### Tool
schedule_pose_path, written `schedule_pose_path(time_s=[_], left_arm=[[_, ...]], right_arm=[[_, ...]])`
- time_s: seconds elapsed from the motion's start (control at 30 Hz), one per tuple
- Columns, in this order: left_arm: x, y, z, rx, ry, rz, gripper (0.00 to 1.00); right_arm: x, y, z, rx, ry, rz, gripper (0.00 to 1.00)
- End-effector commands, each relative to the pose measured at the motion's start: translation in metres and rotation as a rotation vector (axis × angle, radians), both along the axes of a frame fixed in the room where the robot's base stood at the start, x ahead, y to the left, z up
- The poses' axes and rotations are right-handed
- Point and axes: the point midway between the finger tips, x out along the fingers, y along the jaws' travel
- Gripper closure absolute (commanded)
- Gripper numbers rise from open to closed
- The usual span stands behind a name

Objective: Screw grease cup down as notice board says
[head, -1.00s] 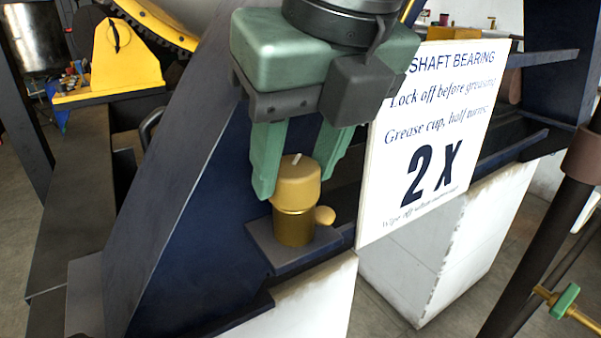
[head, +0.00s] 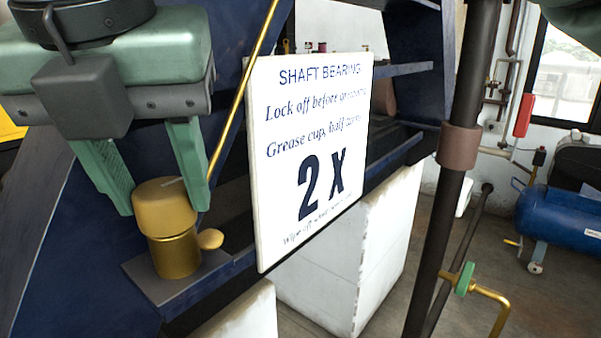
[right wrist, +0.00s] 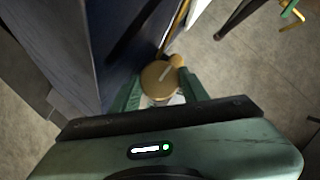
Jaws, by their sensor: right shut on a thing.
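The grease cup (head: 175,256) is a brass cylinder with a wider tan cap, standing upright on a dark ledge of the blue frame. A pale line marks the cap's top. My right gripper (head: 160,208) comes from above, its green fingers on either side of the cap, shut on it. The right wrist view shows the cap (right wrist: 157,79) between the fingertips. The white notice board (head: 306,165) right of the cup reads "SHAFT BEARING", "Lock off before greasing", "Grease cup, half turns:" and a large "2 X"; the small bottom line is hard to read. My left gripper is out of view.
A small tan knob (head: 210,239) sticks out beside the cup. A thin brass rod (head: 238,95) slants close to the right finger. A dark upright pipe (head: 447,200) with a green-handled valve (head: 465,279) stands to the right. A blue tank (head: 560,218) is behind it.

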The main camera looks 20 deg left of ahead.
Motion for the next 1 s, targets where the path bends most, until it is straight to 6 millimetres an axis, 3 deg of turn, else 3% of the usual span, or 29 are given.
schedule_pose_path(time_s=[0.53, 0.57, 0.63, 1.0], left_arm=[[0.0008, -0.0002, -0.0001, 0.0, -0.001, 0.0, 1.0], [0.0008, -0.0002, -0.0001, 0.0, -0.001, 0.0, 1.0], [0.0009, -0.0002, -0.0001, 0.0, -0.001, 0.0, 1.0], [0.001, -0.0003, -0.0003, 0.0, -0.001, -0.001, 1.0]], right_arm=[[0.0008, 0.0002, 0.0017, 0.005, -0.001, -0.03, 0.96], [0.0008, 0.0003, 0.0016, 0.005, -0.001, -0.03, 0.53], [0.0008, 0.0003, 0.0016, 0.004, -0.001, -0.029, 0.34], [-0.0001, 0.0007, 0.0002, 0.001, 0.001, -0.027, 0.34]])
